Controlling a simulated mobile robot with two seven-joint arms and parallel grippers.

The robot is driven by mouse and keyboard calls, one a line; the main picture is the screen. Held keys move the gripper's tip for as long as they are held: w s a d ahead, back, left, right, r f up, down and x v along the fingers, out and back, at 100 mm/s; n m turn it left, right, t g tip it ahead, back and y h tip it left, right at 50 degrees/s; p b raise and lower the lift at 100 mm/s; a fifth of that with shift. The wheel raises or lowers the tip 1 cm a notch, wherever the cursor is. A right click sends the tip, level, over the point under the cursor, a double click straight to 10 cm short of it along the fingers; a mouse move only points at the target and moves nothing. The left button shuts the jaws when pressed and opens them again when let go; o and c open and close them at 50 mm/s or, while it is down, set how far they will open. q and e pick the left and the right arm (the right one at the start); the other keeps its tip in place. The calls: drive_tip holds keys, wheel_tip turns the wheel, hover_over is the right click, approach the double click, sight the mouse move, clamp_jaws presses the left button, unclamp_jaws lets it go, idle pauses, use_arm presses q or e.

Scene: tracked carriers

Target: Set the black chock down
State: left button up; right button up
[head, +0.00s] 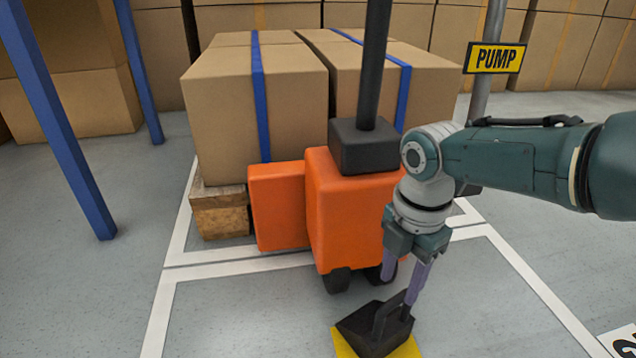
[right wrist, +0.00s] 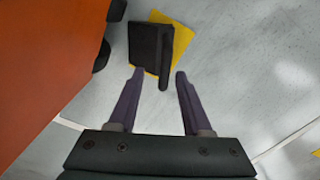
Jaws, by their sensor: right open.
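The black chock (head: 372,330) sits on a yellow square (head: 345,350) on the grey floor, at the bottom of the head view. It has an upright handle. In the right wrist view the chock (right wrist: 146,45) covers part of the yellow square (right wrist: 183,40), which shows at its right and top. My right gripper (head: 398,288) is open, its purple fingers apart and pointing down at the chock. In the right wrist view the handle lies just beyond and between the fingertips (right wrist: 158,73). I cannot tell whether a finger touches it. My left gripper is not in view.
An orange wheeled carrier (head: 345,225) with a dark mast (head: 373,65) stands close beside the gripper. Strapped cartons (head: 225,110) on a pallet (head: 218,212) stand behind it. A PUMP sign (head: 494,58) hangs on a post.

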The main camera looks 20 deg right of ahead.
wheel_tip(320, 180, up, 7)
drive_tip(key=p, duration=0.5)
drive_tip(key=s+a+m+t+y, duration=0.1)
drive_tip(key=s+a+m+y, duration=0.1)
drive_tip(key=s+a+m, duration=0.65)
use_arm(q)
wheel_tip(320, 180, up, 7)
drive_tip(key=shift+p, duration=0.3)
use_arm(e)
drive_tip(key=s+r+m+t+h, duration=0.1)
drive_tip(key=s+r+m+t, duration=0.1)
drive_tip(key=s+r+m, duration=0.7)
drive_tip(key=shift+s+d+r+h, duration=0.2)
drive_tip(key=shift+s+r+h, duration=0.2)
drive_tip(key=shift+s+r, duration=0.6)
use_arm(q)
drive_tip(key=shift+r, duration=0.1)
use_arm(e)
drive_tip(key=shift+s+f, duration=0.2)
drive_tip(key=shift+f, duration=0.05)
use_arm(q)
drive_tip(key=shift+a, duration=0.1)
use_arm(e)
drive_tip(key=shift+o, duration=0.3)
